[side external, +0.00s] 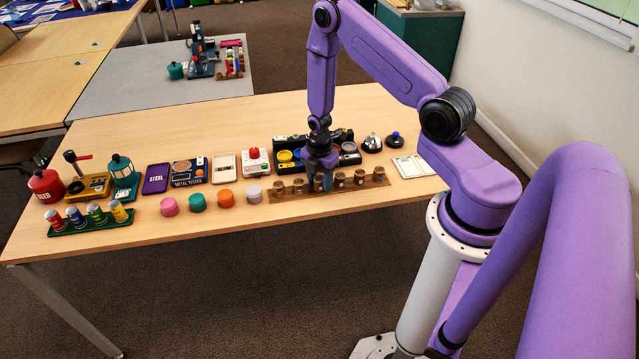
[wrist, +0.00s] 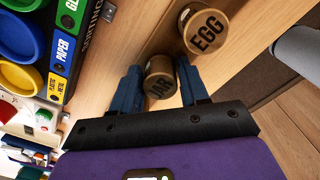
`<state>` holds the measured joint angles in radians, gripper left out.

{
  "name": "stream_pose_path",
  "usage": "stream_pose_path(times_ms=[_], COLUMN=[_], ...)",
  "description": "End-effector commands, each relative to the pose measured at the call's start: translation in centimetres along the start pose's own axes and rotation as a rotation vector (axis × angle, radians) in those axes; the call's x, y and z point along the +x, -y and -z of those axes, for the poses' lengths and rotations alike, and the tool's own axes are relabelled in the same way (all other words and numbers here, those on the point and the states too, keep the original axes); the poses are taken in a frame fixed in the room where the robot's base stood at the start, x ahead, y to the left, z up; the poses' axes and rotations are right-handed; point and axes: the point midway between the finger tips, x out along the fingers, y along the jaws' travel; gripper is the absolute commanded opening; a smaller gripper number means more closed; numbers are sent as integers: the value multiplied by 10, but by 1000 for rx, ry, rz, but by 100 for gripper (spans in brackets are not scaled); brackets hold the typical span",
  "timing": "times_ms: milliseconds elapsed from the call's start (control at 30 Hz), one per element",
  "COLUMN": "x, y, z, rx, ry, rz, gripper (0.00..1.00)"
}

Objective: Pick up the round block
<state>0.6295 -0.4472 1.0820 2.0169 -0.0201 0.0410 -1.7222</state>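Several brown round blocks with lettered tops stand in a row on a long wooden rack (side external: 290,191) near the table's front edge. My gripper (side external: 322,184) is pointed down into this row. In the wrist view, a round block marked JAR (wrist: 161,78) lies between the two blue fingers of my gripper (wrist: 164,80), one finger close on each side. I cannot tell whether the fingers press on it. A round block marked EGG (wrist: 206,30) stands beyond, apart from the fingers. Pink (side external: 169,206), teal (side external: 197,202), orange (side external: 226,198) and grey (side external: 254,194) round pieces sit left of the rack.
Dark trays with coloured round bowls (side external: 285,156) stand close behind the rack. A red-topped white box (side external: 255,159) is beside them. Black-based bells (side external: 373,142) and white cards (side external: 412,166) lie to the right. A green rack of small cans (side external: 89,218) is at far left.

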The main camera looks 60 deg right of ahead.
Motion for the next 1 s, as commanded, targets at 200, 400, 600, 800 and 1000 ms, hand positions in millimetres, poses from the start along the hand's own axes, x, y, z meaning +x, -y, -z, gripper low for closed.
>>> stream_pose_path(times_ms=[200,400,600,800,1000], x=[0,-1,-8,-32,-66], y=[0,0,0,-1,27], z=[0,0,0,0,9], rx=[0,0,0,-1,-2], ry=[0,0,0,0,-1], rz=[0,0,0,-4,-1], gripper=[6,6,6,6,6])
